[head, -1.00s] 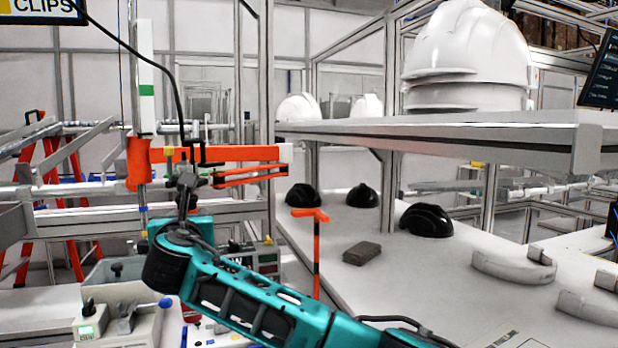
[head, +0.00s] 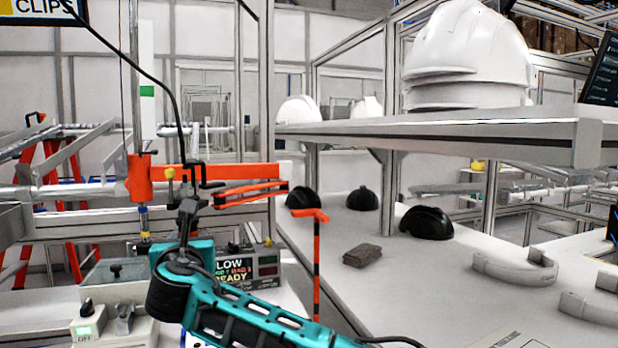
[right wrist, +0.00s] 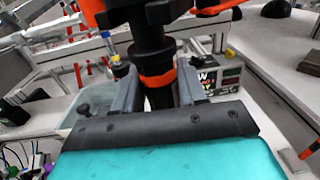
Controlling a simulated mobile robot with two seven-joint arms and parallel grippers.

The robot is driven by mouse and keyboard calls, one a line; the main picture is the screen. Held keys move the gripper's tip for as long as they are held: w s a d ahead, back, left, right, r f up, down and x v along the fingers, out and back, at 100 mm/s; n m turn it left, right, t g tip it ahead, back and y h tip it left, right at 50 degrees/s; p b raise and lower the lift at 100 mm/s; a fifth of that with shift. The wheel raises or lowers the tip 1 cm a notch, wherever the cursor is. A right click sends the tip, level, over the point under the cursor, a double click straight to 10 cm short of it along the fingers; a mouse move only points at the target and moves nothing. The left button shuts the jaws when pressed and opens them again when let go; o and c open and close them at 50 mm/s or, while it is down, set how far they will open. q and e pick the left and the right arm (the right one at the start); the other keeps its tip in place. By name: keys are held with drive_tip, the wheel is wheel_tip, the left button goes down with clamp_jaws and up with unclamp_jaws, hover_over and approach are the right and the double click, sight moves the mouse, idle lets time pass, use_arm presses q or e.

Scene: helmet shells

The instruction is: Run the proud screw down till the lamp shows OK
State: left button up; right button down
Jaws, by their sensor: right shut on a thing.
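My right gripper (head: 187,225) is shut on the black driver (right wrist: 150,42), which has an orange band, in the right wrist view. The driver stands roughly upright between the two grey fingers and hangs under an orange jointed arm (head: 222,172) on a pole. Its lower tip is hidden behind my gripper. A display box (head: 240,268) behind my right arm reads LOW, with READY on the bottom line; its middle line is hard to read. It also shows in the right wrist view (right wrist: 215,78). I cannot make out the proud screw. My left gripper is not in view.
An orange hooked stand (head: 316,260) rises right of the display box. Black shells (head: 426,222) and a brown block (head: 362,256) lie on the right-hand table.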

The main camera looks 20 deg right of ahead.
drive_tip(key=shift+f, duration=1.6)
idle(1.1)
drive_tip(key=shift+f+p, duration=0.3)
drive_tip(key=shift+p, duration=0.2)
idle(1.2)
drive_tip(key=shift+r, duration=0.1)
wheel_tip(320, 180, up, 2)
drive_tip(key=p, duration=0.2)
drive_tip(key=shift+r+p, duration=0.2)
drive_tip(key=shift+p, duration=0.2)
drive_tip(key=shift+r, duration=1.9)
